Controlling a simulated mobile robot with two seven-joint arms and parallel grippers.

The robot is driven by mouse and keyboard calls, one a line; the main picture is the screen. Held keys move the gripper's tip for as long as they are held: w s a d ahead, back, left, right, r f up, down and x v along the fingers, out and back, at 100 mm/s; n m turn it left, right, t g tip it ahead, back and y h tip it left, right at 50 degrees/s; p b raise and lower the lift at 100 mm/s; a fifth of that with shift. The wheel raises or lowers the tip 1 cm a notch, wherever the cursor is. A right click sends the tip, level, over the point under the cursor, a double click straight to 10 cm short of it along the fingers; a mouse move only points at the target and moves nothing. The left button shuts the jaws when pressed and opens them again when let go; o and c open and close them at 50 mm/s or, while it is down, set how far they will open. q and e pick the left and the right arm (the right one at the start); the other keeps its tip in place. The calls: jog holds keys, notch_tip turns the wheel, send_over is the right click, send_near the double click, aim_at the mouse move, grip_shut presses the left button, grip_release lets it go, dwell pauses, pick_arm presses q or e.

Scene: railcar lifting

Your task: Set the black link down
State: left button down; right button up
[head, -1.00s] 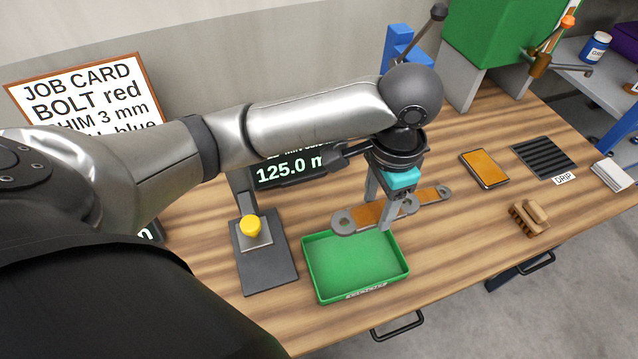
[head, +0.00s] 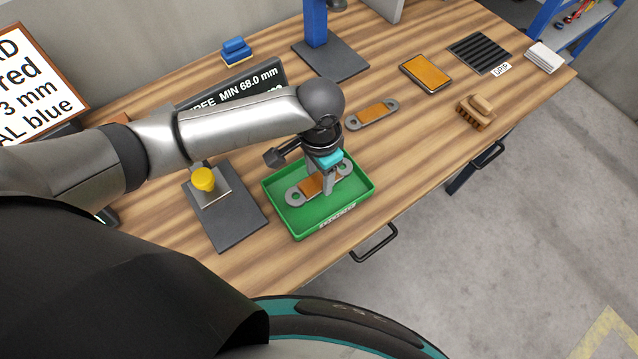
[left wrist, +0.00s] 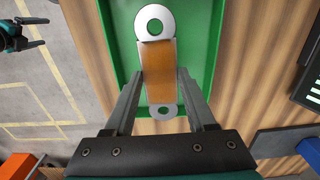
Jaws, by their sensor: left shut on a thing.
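A link (head: 297,196) with grey ringed ends and an orange-brown middle is in the green tray (head: 357,208), inside its walls. It does not look black. In the left wrist view the link (left wrist: 155,22) lies lengthwise between the fingers. My left gripper (head: 329,187) points down and is shut on its middle (left wrist: 160,108). I cannot tell whether the link touches the tray floor. A second, similar link (head: 372,115) lies on the table behind the tray. My right gripper (left wrist: 38,32) shows at the upper left of the left wrist view, open and empty, away from the tray.
A dark stand with a yellow knob (head: 203,179) is left of the tray. A display (head: 235,90) stands behind it.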

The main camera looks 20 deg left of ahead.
aim_at(319, 181)
pick_arm(q)
jog(key=shift+f+b, duration=0.35)
jog(key=shift+f, duration=1.8)
jog(key=shift+f, duration=0.15)
jog(key=shift+c, duration=1.1)
grip_release()
notch_tip(319, 181, up, 12)
jog(key=shift+r+p, duration=0.15)
jog(key=shift+p, duration=0.8)
